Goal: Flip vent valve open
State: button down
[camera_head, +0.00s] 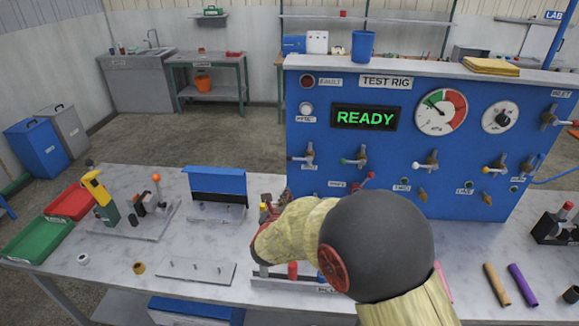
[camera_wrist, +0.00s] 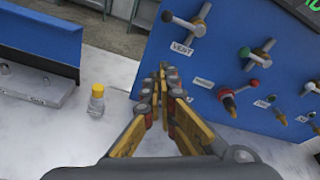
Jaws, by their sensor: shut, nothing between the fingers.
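The vent valve (camera_wrist: 197,29) is on the blue test rig panel, above a label reading VENT. Its lever lies roughly sideways, with a knob at the left end. In the head view the leftmost valve (camera_head: 308,154) of the upper row appears to be the same one, its lever also sideways. My gripper (camera_wrist: 167,72) is shut and empty, its fingertips together below and left of the vent valve, apart from it. In the head view my gripper (camera_head: 266,207) is mostly hidden behind my arm, low in front of the panel's left edge.
The blue test rig (camera_head: 345,180) has a READY display (camera_head: 365,118) and several other valves to the right. A yellow-capped bottle (camera_wrist: 96,100) stands on the bench left of my gripper. A blue-backed stand (camera_head: 217,186) is further left. Hose pieces (camera_head: 522,285) lie at right.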

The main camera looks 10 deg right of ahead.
aim_at(298, 159)
jog(key=shift+w+d+f+m+h, duration=0.1)
jog(key=shift+d+f+m+h, duration=0.2)
jog(key=shift+m, duration=0.2)
jog(key=shift+w, duration=0.1)
jog(key=w+d+r, duration=0.1)
jog(key=w+d, duration=0.2)
jog(key=w, duration=0.8)
jog(key=shift+r, duration=0.15)
jog(key=shift+b, duration=0.85)
jog(key=shift+a+r+m+b, duration=0.15)
jog(key=shift+r+m+b, duration=0.35)
jog(key=shift+b, duration=0.55)
